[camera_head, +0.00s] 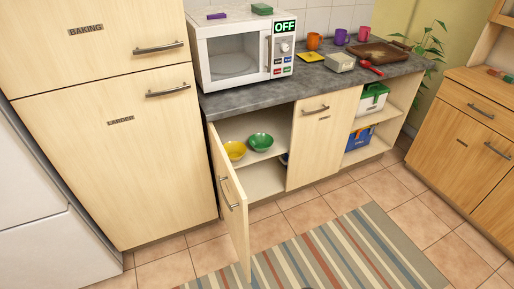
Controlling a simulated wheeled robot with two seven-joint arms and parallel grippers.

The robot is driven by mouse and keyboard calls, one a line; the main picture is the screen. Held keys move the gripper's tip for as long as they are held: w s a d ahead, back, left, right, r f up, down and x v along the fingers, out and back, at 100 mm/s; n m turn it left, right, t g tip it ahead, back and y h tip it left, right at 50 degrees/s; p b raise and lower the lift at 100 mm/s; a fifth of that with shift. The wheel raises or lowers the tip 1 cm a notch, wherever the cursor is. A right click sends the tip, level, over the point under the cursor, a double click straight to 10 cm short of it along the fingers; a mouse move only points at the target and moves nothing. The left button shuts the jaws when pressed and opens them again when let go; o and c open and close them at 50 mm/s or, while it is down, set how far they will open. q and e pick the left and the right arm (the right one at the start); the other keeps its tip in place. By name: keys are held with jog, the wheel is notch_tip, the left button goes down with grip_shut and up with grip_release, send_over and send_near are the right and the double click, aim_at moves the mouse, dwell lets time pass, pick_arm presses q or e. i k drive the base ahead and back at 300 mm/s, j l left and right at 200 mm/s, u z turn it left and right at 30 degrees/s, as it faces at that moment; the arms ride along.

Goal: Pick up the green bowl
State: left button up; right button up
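A green bowl (260,142) sits on the upper shelf inside the open cabinet (264,184) under the counter. A yellow bowl (235,150) stands just to its left on the same shelf. Both bowls appear upright. The cabinet's left door (230,200) stands swung open toward the front. Neither of my grippers shows in the head view.
The open door juts out in front of the left side of the cabinet. The right cabinet door (323,140) is shut. A microwave (243,50) stands on the counter (300,85) above. A striped rug (330,255) covers the floor in front.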

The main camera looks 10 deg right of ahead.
aim_at(261, 142)
jog(key=i+l, duration=0.2)
jog(key=l, duration=0.25)
jog(key=i+l+u, duration=0.15)
jog(key=l, duration=0.25)
jog(key=i+l, duration=0.2)
jog(key=l, duration=0.25)
jog(key=i+l+u, duration=0.15)
jog(key=l, duration=0.3)
jog(key=i+l, duration=0.15)
jog(key=l, duration=0.3)
jog(key=i+l+u, duration=0.1)
jog(key=l, duration=0.4)
jog(key=i+l+u, duration=0.1)
jog(key=l, duration=0.35)
jog(key=i+l, duration=0.15)
jog(key=l, duration=0.35)
jog(key=u, duration=0.05)
